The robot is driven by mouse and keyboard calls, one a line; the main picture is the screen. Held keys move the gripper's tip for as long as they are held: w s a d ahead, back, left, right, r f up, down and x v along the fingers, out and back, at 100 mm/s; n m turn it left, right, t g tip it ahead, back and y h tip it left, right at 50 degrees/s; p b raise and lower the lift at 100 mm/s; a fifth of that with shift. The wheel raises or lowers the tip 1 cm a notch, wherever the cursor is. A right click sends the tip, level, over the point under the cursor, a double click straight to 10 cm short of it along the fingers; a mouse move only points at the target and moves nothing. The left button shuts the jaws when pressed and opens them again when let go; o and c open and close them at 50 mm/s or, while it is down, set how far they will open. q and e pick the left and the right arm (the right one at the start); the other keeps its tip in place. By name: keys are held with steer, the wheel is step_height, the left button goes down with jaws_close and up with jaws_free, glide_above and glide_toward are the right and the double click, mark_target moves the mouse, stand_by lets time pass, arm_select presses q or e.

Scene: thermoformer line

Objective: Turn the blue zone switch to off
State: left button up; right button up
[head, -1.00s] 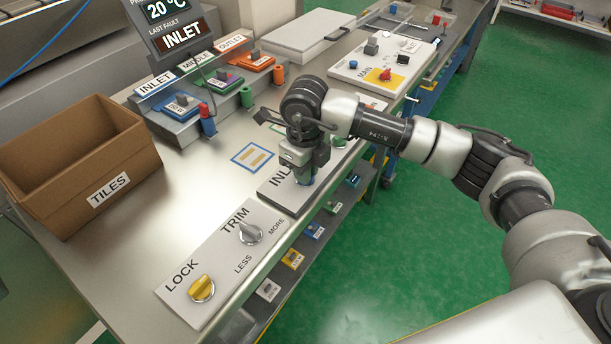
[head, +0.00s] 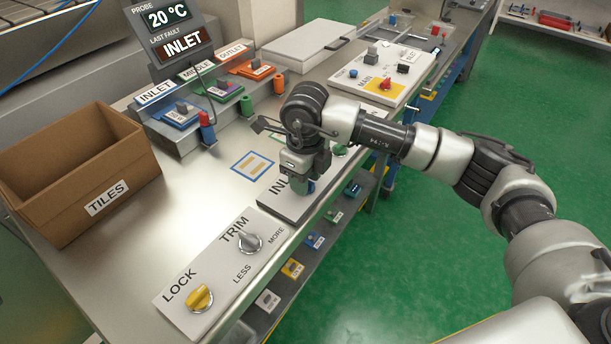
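A white zone panel marked INL... (head: 279,202) lies at the front edge of the steel bench; my gripper covers the rest of its label. A small part of a blue knob (head: 310,187) shows on this panel, right at my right gripper's fingertips. My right gripper (head: 302,186) points down over the blue knob, with its fingers at knob height. The fingers and most of the knob are hidden, so I cannot see whether they grip it or which way it points. My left gripper is not in view.
A green knob (head: 340,150) sits just beyond my gripper. A LOCK and TRIM panel (head: 218,275) lies nearer, with yellow and grey knobs. A cardboard TILES box (head: 120,205) stands left. A MAIN panel (head: 348,75) with a red switch lies farther back. The display (head: 170,38) reads INLET.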

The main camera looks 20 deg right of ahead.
step_height(320, 180, up, 11)
steer(key=b, duration=0.2)
steer(key=shift+f, duration=0.15)
stand_by(0.6)
